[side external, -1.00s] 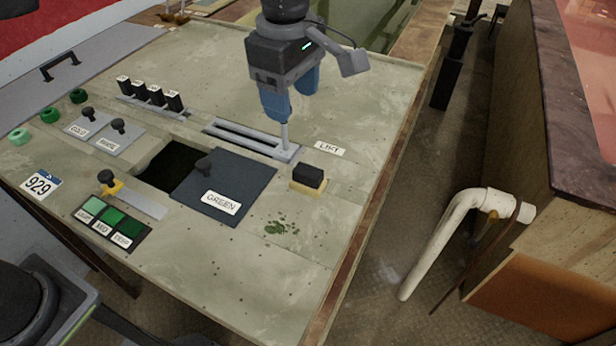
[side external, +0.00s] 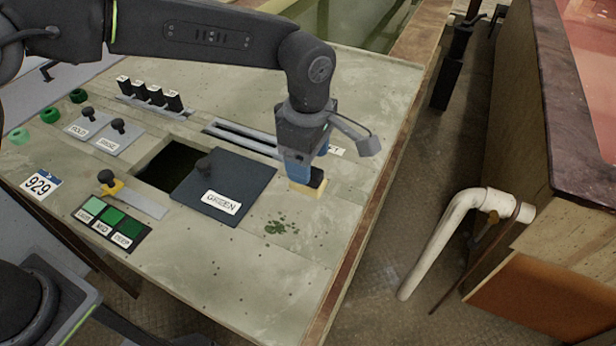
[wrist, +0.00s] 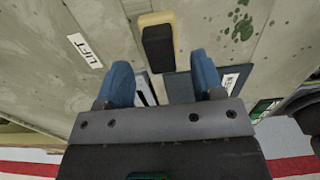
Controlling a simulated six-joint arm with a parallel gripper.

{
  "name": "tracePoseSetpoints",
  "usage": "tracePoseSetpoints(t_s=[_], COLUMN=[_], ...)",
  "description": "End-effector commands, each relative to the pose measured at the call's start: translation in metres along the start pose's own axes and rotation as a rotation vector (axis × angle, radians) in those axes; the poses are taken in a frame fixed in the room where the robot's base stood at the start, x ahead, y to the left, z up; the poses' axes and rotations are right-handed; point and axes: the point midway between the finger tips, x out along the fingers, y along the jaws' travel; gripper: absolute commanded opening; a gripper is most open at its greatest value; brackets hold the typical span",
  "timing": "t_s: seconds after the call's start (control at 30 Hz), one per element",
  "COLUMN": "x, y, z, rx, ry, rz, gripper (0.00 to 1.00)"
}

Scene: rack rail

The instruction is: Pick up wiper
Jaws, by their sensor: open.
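The wiper, a black block on a yellow pad, lies on the panel; its black top (side external: 317,178) shows at the right of the panel's middle in the side view. It also shows as a black block (wrist: 158,48) at top centre in the wrist view. My gripper (side external: 310,168) points down close over the wiper and hides part of it. In the wrist view its two blue fingers (wrist: 161,78) are spread apart and empty, with the wiper just beyond the tips. I cannot tell the height between tips and wiper.
A dark plate (side external: 225,185) marked GREEN lies left of the wiper, beside a dark square opening (side external: 168,168). The slotted rail (side external: 240,138) runs behind, partly hidden by my gripper. The LIFT label (wrist: 85,50) is close by. Bare panel with green specks lies in front.

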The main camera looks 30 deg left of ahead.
Motion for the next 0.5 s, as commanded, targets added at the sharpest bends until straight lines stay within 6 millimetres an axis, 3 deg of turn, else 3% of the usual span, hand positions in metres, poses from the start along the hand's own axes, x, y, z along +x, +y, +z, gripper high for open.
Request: tracePoseSetpoints(t_s=[0.2,0.5], x=[0.029,0.033], y=[-0.001,-0.001], z=[0.0,0.0], rx=[0.001,0.001], ry=[0.001,0.0], rz=[-0.002,0.0], gripper=[0.62,0.61])
